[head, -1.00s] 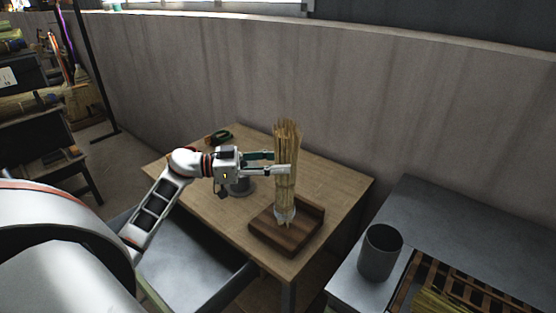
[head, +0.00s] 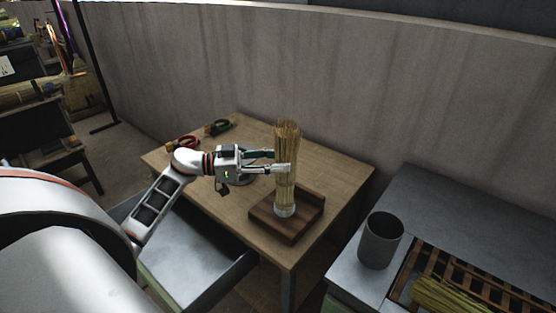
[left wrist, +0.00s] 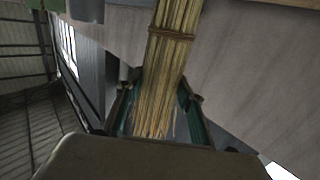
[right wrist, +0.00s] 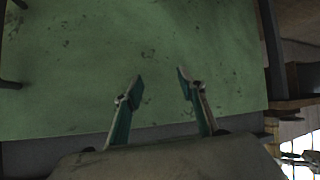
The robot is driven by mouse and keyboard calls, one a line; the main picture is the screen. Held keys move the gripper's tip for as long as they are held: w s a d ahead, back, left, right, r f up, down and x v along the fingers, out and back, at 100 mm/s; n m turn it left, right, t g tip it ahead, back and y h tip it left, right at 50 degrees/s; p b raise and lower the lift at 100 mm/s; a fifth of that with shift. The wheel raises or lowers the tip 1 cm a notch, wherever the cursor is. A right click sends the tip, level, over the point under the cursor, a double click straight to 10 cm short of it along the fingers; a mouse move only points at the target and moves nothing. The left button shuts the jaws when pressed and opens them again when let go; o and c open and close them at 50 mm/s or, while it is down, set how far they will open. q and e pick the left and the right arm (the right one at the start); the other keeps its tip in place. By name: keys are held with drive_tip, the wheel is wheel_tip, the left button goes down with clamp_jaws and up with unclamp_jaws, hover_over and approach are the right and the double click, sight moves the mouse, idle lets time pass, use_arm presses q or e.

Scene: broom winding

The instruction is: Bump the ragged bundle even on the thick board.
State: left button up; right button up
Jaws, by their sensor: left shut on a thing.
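The bundle of straw-coloured stalks (head: 287,140) stands nearly upright on the thick dark wooden board (head: 280,228), which has raised edges at its back and right. Its lower end, pale at the bottom, appears to touch the board. Its top is slightly uneven. My left gripper (head: 283,164) is shut around the bundle at mid-height. In the left wrist view the bundle (left wrist: 165,75) runs between the fingers, with a tie band across it. My right gripper (right wrist: 158,80) shows only in the right wrist view, open and empty before a green surface.
The board lies on a wooden table (head: 333,175). Red-handled (head: 182,142) and green-handled (head: 218,127) tools lie at its back left. A grey cup (head: 381,240) stands on the metal bench to the right, beside a slatted rack with straw (head: 455,300). A wall stands behind.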

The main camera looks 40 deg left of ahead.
sight(278, 145)
use_arm(q)
wheel_tip(278, 145, up, 4)
drive_tip(key=p, duration=0.4)
drive_tip(key=shift+r+p, duration=0.35)
drive_tip(key=shift+p, duration=0.35)
drive_tip(key=shift+r+p, duration=0.2)
drive_tip(key=shift+p, duration=0.1)
drive_tip(key=shift+f, duration=0.1)
use_arm(e)
drive_tip(key=shift+h, duration=0.3)
drive_tip(key=r, duration=0.1)
drive_tip(key=d+r, duration=0.1)
drive_tip(key=r, duration=0.2)
drive_tip(key=shift+s+d, duration=0.3)
use_arm(q)
drive_tip(key=shift+f+b, duration=1.1)
drive_tip(key=shift+f, duration=1.4)
use_arm(e)
drive_tip(key=shift+f, duration=0.85)
use_arm(q)
drive_tip(key=shift+r, duration=0.15)
use_arm(e)
drive_tip(key=shift+w+r, duration=0.1)
